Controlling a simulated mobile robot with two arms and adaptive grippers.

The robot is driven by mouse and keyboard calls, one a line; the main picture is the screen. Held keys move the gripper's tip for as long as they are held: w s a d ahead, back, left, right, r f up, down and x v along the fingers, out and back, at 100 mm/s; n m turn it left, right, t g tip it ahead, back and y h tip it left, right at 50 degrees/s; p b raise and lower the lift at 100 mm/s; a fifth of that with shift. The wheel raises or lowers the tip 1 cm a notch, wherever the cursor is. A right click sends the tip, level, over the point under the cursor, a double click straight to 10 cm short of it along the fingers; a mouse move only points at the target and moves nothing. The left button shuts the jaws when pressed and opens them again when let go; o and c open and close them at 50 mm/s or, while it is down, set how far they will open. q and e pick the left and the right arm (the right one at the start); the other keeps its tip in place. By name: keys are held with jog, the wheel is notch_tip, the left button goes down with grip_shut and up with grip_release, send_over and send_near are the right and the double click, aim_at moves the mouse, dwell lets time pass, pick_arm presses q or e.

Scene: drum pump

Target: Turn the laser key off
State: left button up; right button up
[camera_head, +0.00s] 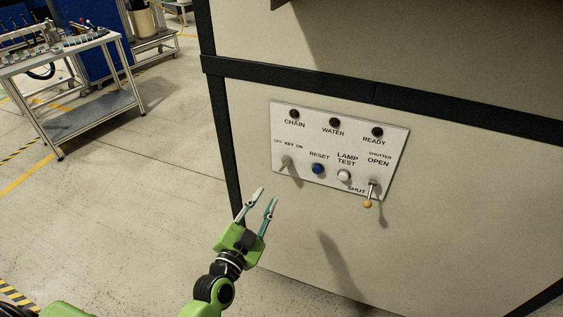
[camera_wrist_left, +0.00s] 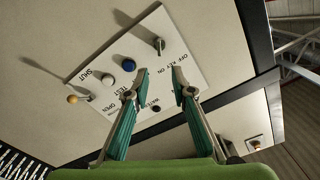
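The laser key (camera_head: 287,161) is a small grey key on the left of the white control panel (camera_head: 340,186), under the label "OFF KEY ON". It also shows in the left wrist view (camera_wrist_left: 159,44), beyond the fingertips. My left gripper (camera_head: 263,197) is open and empty, in front of the cabinet, below and left of the key and apart from it. Its two teal fingers also show in the left wrist view (camera_wrist_left: 155,90), spread apart. I cannot tell exactly which way the key is turned. My right gripper is not in view.
Beside the key on the panel are a blue reset button (camera_head: 318,169), a white lamp test button (camera_head: 344,176) and a shutter lever (camera_head: 368,198) with an orange knob. Black posts frame the cabinet. A workbench (camera_head: 70,50) stands far left; the floor between is clear.

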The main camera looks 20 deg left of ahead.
pick_arm(q)
jog(key=p, duration=0.1)
send_near(283, 168)
jog(key=w, duration=1)
jog(key=shift+d, duration=0.3)
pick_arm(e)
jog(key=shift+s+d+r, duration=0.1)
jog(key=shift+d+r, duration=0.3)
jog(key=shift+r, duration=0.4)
pick_arm(q)
grip_shut()
